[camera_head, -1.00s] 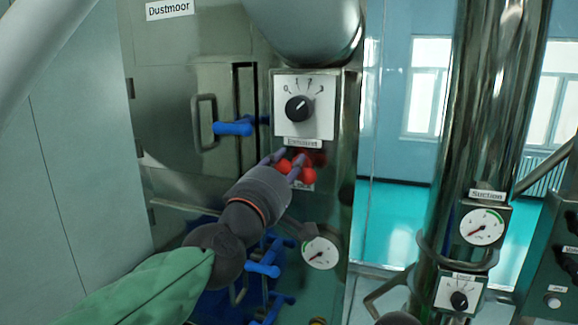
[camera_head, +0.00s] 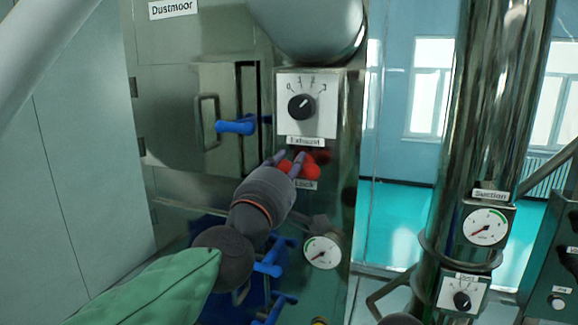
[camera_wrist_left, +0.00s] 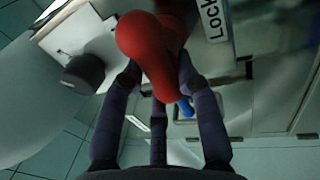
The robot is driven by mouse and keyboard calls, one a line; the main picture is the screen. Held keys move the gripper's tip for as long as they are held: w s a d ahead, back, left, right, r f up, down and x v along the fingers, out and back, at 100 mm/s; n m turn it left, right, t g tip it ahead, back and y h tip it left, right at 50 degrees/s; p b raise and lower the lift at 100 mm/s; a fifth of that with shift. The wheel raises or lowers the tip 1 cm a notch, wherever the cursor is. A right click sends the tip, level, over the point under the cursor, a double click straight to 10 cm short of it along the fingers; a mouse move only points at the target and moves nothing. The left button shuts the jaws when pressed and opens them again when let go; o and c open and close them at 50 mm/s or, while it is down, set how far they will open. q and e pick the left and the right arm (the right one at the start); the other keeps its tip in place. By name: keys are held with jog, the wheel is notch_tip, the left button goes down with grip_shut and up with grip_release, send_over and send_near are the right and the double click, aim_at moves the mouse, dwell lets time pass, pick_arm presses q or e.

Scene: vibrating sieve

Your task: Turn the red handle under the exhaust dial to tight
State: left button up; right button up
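The red handle (camera_head: 312,171) has rounded knobs and sits on the metal column just below the exhaust dial (camera_head: 301,107), above a "Lock" label. In the left wrist view the red handle (camera_wrist_left: 150,50) runs between my fingers, and its tip bulges out past them. My left gripper (camera_head: 286,162) has its fingers on both sides of the handle, close against it, and appears shut on it. The handle's base is partly hidden. The exhaust dial's pointer slants up and to the right. My right gripper's fingers do not show.
A blue handle (camera_head: 235,126) sticks out from the cabinet door at left. A round gauge (camera_head: 322,252) is below the lock, with more blue handles beside it. A suction pipe with a gauge (camera_head: 486,227) stands at right. Teal floor shows between column and pipe.

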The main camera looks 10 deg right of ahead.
pick_arm(q)
jog(key=o, duration=0.5)
jog(key=v, duration=1.2)
jog(key=shift+f, duration=0.1)
jog(key=shift+w, duration=0.1)
